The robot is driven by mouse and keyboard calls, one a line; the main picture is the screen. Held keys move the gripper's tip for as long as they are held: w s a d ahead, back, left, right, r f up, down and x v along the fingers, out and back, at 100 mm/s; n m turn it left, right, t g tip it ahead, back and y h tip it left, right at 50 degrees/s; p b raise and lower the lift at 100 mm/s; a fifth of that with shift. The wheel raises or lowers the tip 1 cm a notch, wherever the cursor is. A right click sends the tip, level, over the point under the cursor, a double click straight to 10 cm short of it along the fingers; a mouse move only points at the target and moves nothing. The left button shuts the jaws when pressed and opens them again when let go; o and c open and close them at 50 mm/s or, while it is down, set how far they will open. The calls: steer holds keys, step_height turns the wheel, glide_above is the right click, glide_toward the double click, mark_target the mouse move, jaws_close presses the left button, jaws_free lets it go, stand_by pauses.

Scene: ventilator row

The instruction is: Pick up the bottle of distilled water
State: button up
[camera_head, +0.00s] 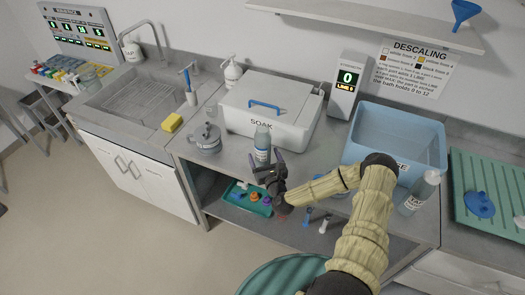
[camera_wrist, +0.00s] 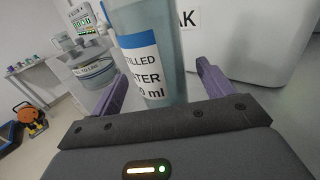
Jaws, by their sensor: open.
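The distilled water bottle (camera_head: 262,147) stands upright on the counter in front of the white SOAK box. In the wrist view the bottle (camera_wrist: 146,62) is large, with a blue and white label reading "TILLED", "TER" and "ml" in part. My gripper (camera_head: 266,172) is at the bottle's near side. Its purple fingers (camera_wrist: 158,85) are open, one on each side of the bottle in the wrist view. I cannot tell whether either finger touches it. The bottle's top is cut off in the wrist view.
The SOAK box (camera_head: 268,105) stands close behind the bottle, and a grey lidded pot (camera_head: 206,139) is to its left. A blue basin (camera_head: 398,135) and a TAP bottle (camera_head: 418,192) are at the right. A teal tray (camera_head: 236,204) with small coloured items lies on the shelf below.

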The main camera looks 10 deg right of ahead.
mark_target(261, 128)
steer(key=w+p, duration=0.1)
steer(key=w+r, duration=0.1)
steer(key=w, duration=0.1)
steer(key=shift+w+a+p, duration=0.15)
steer(key=shift+p, duration=0.25)
steer(key=shift+w+f, duration=0.15)
steer(key=shift+w, duration=0.25)
steer(key=c, duration=1.4)
steer(key=shift+r+b, duration=1.45)
steer(key=shift+r, duration=3.55)
